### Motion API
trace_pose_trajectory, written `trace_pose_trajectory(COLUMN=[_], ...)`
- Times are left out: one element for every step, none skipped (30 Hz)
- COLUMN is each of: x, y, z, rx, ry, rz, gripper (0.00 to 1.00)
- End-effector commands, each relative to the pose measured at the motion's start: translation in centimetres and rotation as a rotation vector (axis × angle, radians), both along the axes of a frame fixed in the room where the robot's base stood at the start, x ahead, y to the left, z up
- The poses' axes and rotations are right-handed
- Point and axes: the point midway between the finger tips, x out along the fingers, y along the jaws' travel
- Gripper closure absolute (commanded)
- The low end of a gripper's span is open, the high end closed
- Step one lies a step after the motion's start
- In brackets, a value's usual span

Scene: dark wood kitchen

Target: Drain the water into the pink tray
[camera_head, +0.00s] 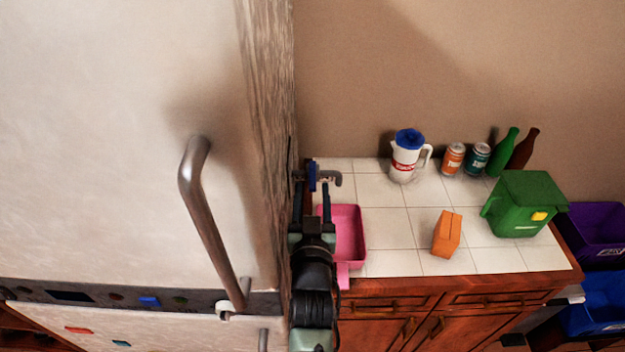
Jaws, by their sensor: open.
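The pink tray (357,236) sits on the white tiled counter at its left end, partly hidden behind my arm. My gripper (312,188) is open, its two dark fingers spread and pointing away from the camera, over the tray's left side. Just past the fingertips is a small blue part (311,176) with a grey curved spout or pipe (333,177) to its right; I cannot tell whether the fingers touch it. No water is visible.
A large pale fridge door with a metal handle (205,215) fills the left. On the counter (395,228) stand a white jug with blue lid (407,157), two cans (466,158), bottles (505,152), an orange carton (447,235) and a green bin (523,205). The middle tiles are clear.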

Motion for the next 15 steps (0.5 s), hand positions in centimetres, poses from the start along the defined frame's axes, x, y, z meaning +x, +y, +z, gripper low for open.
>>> trace_pose_trajectory(x=[0.9, 1.2, 1.7, 2.0, 2.3, 2.6, 2.8, 2.9, 3.1, 3.2, 3.3, 3.4, 3.4, 3.4, 3.4], y=[-0.3, -0.2, -0.2, -0.1, -0.1, -0.1, -0.1, -0.1, -0.1, -0.1, -0.1, -0.1, -0.1, -0.1, -0.1], z=[-0.1, -0.1, 0.0, -0.1, -0.1, -0.1, 0.0, 0.0, -0.1, -0.1, -0.1, 0.0, 0.0, 0.0, 0.0], rx=[0.001, -0.001, 0.001, 0.001, 0.001, 0.000, -0.001, -0.001, -0.001, -0.001, -0.001, -0.001, -0.001, -0.002, -0.001], ry=[-0.002, -0.001, 0.000, 0.001, 0.001, 0.001, 0.000, 0.000, 0.001, 0.001, 0.001, 0.000, 0.000, 0.000, 0.000], rz=[-0.004, -0.003, -0.002, -0.002, -0.002, -0.001, -0.002, -0.002, -0.001, -0.001, -0.001, -0.001, -0.001, -0.001, -0.001], gripper=[0.50, 0.50, 0.50, 0.50, 0.50, 0.50, 0.50, 0.50, 0.50, 0.50, 0.50, 0.50, 0.50, 0.50, 0.50])
